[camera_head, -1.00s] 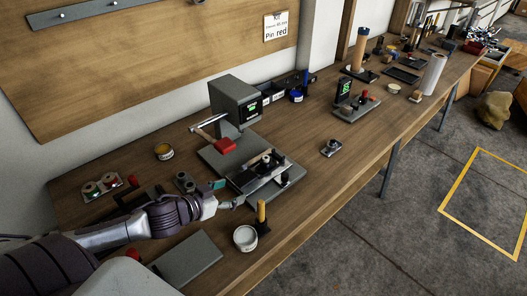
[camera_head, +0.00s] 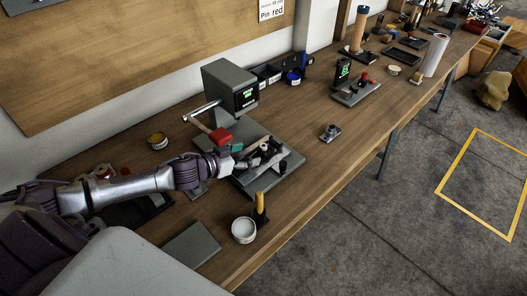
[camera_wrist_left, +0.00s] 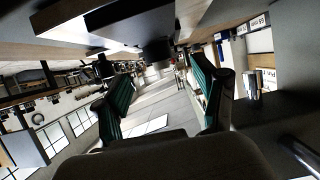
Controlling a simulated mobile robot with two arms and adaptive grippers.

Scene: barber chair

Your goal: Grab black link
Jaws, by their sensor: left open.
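My left gripper (camera_head: 254,158) reaches in from the left to the grey fixture (camera_head: 290,176) in front of the press. In the left wrist view its two teal-padded fingers (camera_wrist_left: 160,88) stand wide apart with nothing held between them. Small black parts (camera_head: 265,148) sit on the fixture right beside the fingertips. I cannot tell which of them is the black link, and the gripper partly covers that spot. In the left wrist view a black round part (camera_wrist_left: 155,51) shows near the top, beyond the fingers. My right gripper is not in view.
A white-lidded tin (camera_head: 243,230) and a yellow-handled tool (camera_head: 260,207) stand near the front edge. A small metal part (camera_head: 330,133) lies to the right, with bare table around it.

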